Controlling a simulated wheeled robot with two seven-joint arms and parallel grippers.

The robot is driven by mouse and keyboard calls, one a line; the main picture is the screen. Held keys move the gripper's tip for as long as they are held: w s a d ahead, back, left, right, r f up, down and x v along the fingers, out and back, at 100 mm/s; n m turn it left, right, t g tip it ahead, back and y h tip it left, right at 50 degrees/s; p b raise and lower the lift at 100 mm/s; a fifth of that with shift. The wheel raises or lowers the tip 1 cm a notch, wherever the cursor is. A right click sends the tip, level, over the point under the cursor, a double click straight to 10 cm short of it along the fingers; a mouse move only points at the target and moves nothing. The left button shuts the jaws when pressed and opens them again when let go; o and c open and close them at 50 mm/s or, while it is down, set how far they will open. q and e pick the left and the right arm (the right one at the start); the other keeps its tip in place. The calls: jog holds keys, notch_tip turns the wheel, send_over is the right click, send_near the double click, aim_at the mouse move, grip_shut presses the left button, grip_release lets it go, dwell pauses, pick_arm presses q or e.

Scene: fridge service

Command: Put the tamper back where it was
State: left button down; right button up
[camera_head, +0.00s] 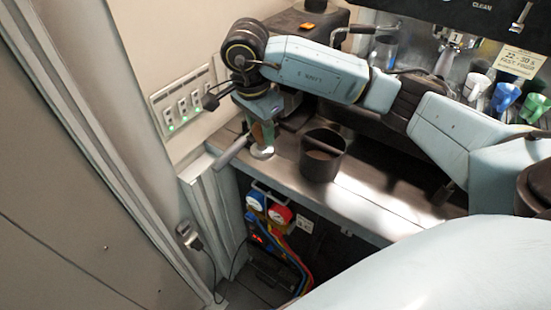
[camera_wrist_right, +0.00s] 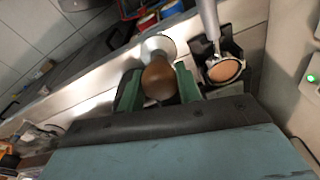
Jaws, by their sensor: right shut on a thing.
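The tamper has a brown handle and a round metal base (camera_head: 262,152). My right gripper (camera_head: 264,130) points down at the left end of the counter and is shut on the tamper's handle. In the right wrist view the brown handle (camera_wrist_right: 158,80) sits between the green fingers (camera_wrist_right: 158,88), with the pale metal base beyond it. The tamper looks upright, with its base at or just above the counter; I cannot tell whether it touches. My left gripper is not in view.
A black knock box (camera_head: 322,156) stands right of the tamper on the metal counter (camera_head: 375,195). A grey handle (camera_head: 232,150) juts over the counter's left end; the wrist view shows a coffee-filled round basket (camera_wrist_right: 224,70) close by. Several cups (camera_head: 505,97) stand at the right.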

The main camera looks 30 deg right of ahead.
jog(key=m, duration=0.2)
jog(key=d+m, duration=0.1)
jog(key=m, duration=0.1)
jog(key=w+r+m, duration=0.1)
jog(key=shift+d+m+g+p, duration=0.25)
jog(key=shift+m+g+p, duration=0.05)
jog(key=shift+m+g, duration=0.1)
jog(key=m, duration=0.2)
jog(key=shift+w+d+r+m, duration=0.1)
jog(key=shift+d+m, duration=0.25)
jog(key=shift+m, duration=0.05)
jog(key=shift+w+d+f+m+g+y+p, duration=0.15)
jog(key=shift+d+f+m, duration=0.25)
jog(key=shift+f+m, duration=1.15)
jog(key=shift+w+d+f+m+g+y+p, duration=0.1)
jog(key=shift+d+f+m+g+y+p, duration=0.25)
jog(key=shift+f+m, duration=1.2)
jog(key=shift+w+d+f+m+y+p, duration=0.1)
jog(key=shift+d+f+m, duration=0.35)
jog(key=shift+f+m, duration=1.1)
jog(key=shift+r, duration=0.1)
